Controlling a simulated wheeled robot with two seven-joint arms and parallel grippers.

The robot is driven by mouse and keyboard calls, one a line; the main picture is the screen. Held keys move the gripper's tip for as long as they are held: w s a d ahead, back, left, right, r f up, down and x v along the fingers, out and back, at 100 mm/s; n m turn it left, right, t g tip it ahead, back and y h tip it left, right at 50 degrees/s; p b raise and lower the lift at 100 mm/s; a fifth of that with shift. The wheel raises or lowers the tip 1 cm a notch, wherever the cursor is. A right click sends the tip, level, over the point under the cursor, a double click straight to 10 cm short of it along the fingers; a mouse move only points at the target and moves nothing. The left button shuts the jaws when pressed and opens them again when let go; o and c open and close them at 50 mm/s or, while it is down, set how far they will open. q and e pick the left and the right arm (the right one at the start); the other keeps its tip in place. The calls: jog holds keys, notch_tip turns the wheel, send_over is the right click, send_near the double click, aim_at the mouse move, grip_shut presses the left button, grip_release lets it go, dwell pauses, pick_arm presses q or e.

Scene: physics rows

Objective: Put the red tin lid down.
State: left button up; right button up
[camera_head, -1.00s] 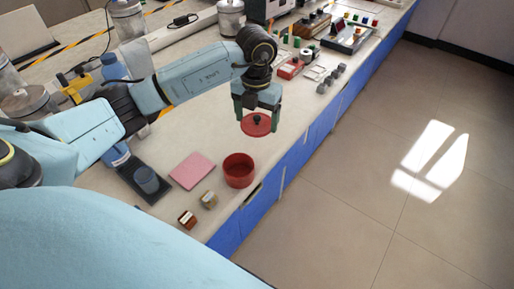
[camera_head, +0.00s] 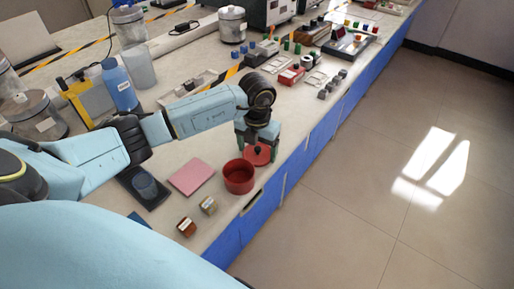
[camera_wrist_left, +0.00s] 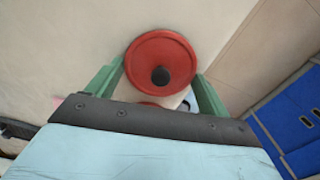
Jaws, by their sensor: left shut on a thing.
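The red tin lid (camera_head: 262,158), a round disc with a dark knob, is between the green fingers of my left gripper (camera_head: 258,148). In the left wrist view the lid (camera_wrist_left: 150,48) faces the camera, with one finger of the gripper (camera_wrist_left: 160,72) at each side. The gripper is shut on the lid. The open red tin (camera_head: 239,180) stands on the bench just in front of the lid. I cannot tell whether the lid touches the bench. A pink square pad (camera_head: 192,177) lies left of the tin. My right gripper is not in view.
Two small blocks, one pale (camera_head: 208,206) and one brown (camera_head: 186,227), sit near the front. The bench edge with blue drawers (camera_head: 262,207) is close on the right. Equipment crowds the back.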

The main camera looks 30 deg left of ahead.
aim_at(257, 149)
pick_arm(q)
jog(key=o, duration=0.9)
jog(key=shift+f, duration=0.15)
jog(key=shift+r, duration=0.55)
notch_tip(257, 149, up, 11)
jog(key=shift+r+p, duration=0.15)
jog(key=shift+p, duration=0.65)
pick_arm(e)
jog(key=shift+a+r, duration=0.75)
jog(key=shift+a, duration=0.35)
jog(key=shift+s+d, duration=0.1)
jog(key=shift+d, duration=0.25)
